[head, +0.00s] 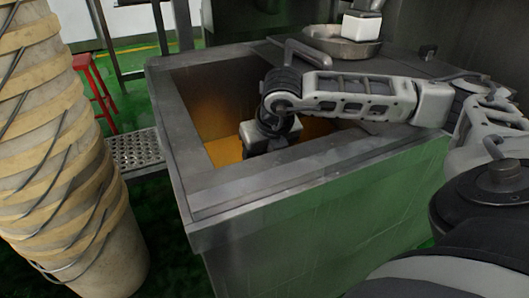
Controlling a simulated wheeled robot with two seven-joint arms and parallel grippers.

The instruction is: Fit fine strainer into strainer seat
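A shallow round metal dish (322,43) sits on the far top of the tank; I cannot tell whether it is the fine strainer. A white block (362,27) stands in or just above it, with a grey part rising out of the picture. My arm from the right reaches across the open tank (171,103). Its gripper, my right gripper (262,147), points down inside the opening above the orange-brown interior. Its fingers are dark and partly hidden, and I cannot see anything held. No strainer seat is clearly visible. No arm comes in from the left.
The tank's raised metal rim surrounds the opening, with a bent bar handle (307,50) near the far side.

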